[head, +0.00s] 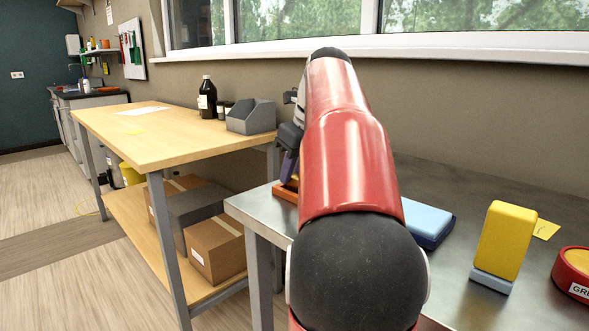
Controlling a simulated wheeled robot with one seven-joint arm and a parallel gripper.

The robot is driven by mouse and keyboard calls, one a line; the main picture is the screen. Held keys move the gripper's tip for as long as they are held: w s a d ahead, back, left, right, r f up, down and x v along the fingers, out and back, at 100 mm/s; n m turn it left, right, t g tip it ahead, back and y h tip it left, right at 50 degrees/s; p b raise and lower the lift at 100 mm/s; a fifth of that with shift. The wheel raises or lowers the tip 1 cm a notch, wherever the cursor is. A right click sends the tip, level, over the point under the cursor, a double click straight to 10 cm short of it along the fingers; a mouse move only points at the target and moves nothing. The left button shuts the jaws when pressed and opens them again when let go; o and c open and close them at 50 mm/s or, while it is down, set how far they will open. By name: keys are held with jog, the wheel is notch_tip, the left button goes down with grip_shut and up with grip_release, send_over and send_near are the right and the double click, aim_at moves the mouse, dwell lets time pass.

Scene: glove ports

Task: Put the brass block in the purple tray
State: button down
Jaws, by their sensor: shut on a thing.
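My gripper (290,138) is at the far left end of the steel table, mostly hidden behind my red arm. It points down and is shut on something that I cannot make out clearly. Just below it a small purple piece (289,166) shows. I cannot tell whether this is part of the purple tray. A small yellowish patch (293,180) beside it may be the brass block, but it is too covered to be sure. Under these lies a low orange thing (284,193) on the table, partly hidden.
The steel table (480,187) also holds a blue box (428,222), a yellow block on a pale base (506,243) and a red round container (575,272). A wooden workbench (150,138) with a grey bin (252,117) and a dark bottle (207,98) stands left, across a gap.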

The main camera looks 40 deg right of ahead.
jog(key=shift+f, duration=0.15)
jog(key=c, duration=1.1)
grip_release()
